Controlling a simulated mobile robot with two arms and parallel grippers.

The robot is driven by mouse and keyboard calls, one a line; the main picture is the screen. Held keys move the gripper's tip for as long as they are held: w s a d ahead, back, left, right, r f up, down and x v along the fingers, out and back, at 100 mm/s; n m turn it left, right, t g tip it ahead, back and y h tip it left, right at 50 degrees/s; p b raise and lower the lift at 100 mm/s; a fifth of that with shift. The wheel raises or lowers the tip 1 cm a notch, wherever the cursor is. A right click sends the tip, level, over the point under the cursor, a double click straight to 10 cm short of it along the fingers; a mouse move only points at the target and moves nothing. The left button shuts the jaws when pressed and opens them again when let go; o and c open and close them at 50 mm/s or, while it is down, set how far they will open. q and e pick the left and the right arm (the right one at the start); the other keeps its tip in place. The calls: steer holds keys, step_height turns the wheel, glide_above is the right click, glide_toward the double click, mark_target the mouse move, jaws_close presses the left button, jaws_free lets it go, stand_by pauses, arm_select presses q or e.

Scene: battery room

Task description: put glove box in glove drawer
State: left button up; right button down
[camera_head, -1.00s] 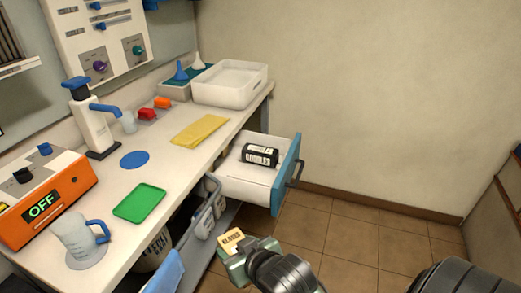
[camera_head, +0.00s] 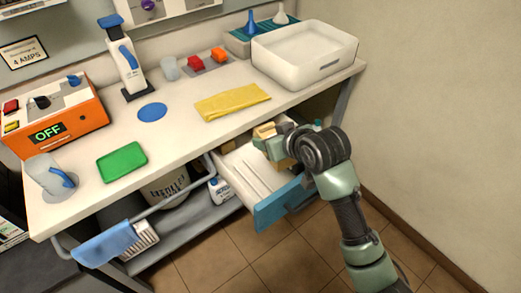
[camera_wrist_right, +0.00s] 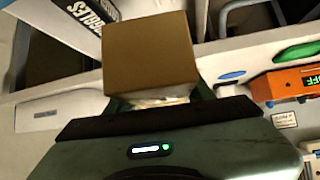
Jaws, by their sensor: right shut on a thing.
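The glove box is a small tan box (camera_head: 265,131), held over the open drawer. In the right wrist view its plain brown face (camera_wrist_right: 150,52) fills the space in front of the jaws. My right gripper (camera_head: 273,145) is shut on it, with the arm reaching in from the lower right. The pulled-out drawer has a white inside (camera_head: 243,178) and a blue front (camera_head: 280,205). I cannot tell whether the box touches the drawer floor. My left gripper is not in view.
The bench above the drawer bears a yellow cloth (camera_head: 232,103), a white tub (camera_head: 305,58), a green tray (camera_head: 122,162) and an orange power unit (camera_head: 60,118). A rail with a blue towel (camera_head: 105,243) runs along the bench front. The tiled floor at the lower middle is clear.

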steer(key=w+a+r+n+y, duration=0.1)
steer(key=w+a+r+n, duration=0.15)
steer(key=a+r, duration=0.2)
steer(key=shift+m+g, duration=0.35)
steer(key=shift+g, duration=0.05)
steer(key=shift+w+d+f, duration=0.1)
steer(key=shift+w+f, duration=0.05)
steer(key=shift+f, duration=3.1)
steer(key=shift+w+f, duration=0.15)
steer(key=shift+f, duration=3.15)
steer(key=shift+w+d+f, duration=0.1)
steer(key=shift+w+f, duration=0.05)
steer(key=shift+f, duration=3.1)
steer(key=shift+f, duration=0.65)
steer(key=c, duration=0.6)
jaws_free()
steer(key=shift+r, duration=0.1)
